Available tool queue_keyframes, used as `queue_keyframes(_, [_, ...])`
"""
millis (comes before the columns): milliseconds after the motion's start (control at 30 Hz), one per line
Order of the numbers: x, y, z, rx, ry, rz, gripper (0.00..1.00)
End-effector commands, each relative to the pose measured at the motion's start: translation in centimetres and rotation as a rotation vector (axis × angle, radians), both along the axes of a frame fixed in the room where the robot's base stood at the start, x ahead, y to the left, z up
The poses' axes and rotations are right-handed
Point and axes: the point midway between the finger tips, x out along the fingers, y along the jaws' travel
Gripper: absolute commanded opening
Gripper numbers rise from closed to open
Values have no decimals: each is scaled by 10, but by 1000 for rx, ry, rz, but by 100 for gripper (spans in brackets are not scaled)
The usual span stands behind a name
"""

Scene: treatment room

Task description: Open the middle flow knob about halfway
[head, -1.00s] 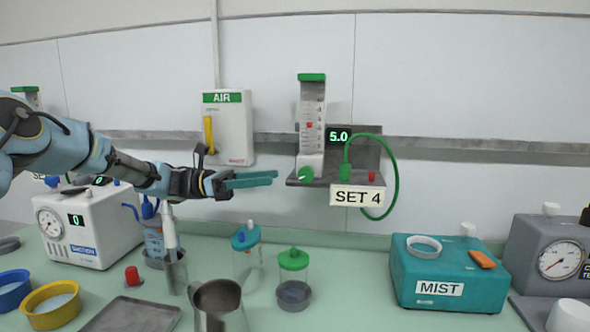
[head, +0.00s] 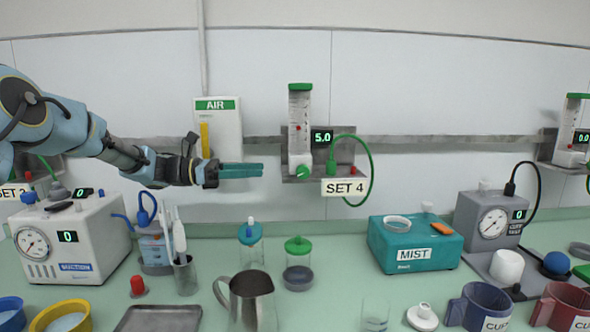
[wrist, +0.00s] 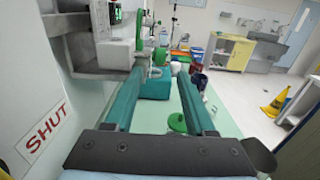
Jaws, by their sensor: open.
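In the wrist view the two teal fingers (wrist: 163,72) are spread, with green fittings ahead; I cannot tell which is the knob.
A green hose (head: 370,165) loops right of the knob. An AIR box (head: 218,130) with a yellow lever hangs behind my arm. Below, the counter holds a metal pitcher (head: 250,302), lidded jars (head: 298,270) and a teal MIST box (head: 415,245). Another meter (head: 572,130) is at right.

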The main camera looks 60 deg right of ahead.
Motion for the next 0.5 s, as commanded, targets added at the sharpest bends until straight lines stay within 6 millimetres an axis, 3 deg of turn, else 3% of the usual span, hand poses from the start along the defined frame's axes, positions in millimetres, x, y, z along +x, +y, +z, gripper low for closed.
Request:
queue_keyframes(267, [-5,-6,3,1,-7,7,55])
queue_keyframes(500, [-38,-29,5,2,-5,4,55])
